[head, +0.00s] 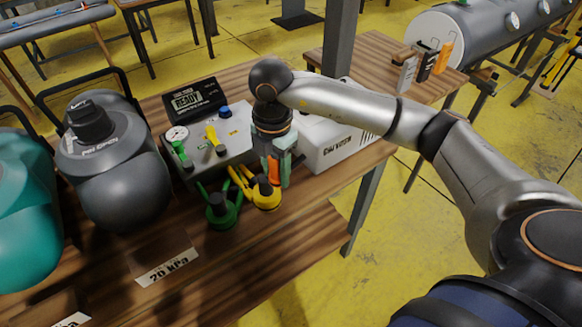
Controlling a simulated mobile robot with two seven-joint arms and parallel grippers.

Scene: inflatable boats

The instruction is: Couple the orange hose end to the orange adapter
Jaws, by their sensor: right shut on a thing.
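My right gripper (277,172) points down over the wooden bench, in front of the grey pump unit. It is shut on a small orange piece (274,168), mostly covered by the fingers; I cannot tell whether this is the hose end or the adapter. Another orange piece (445,56) stands upright on the far right bench, beside a black and a grey one; its part in the task is unclear. Just left of the gripper are a yellow fitting (265,194) and a green fitting (221,210) with dark round tops. My left gripper is out of view.
The pump unit (196,147) carries a gauge, green and yellow parts and a READY display (194,98). A white box (325,147) stands right of the gripper. Dark grey (115,175) and teal (22,215) inflated shapes fill the left.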

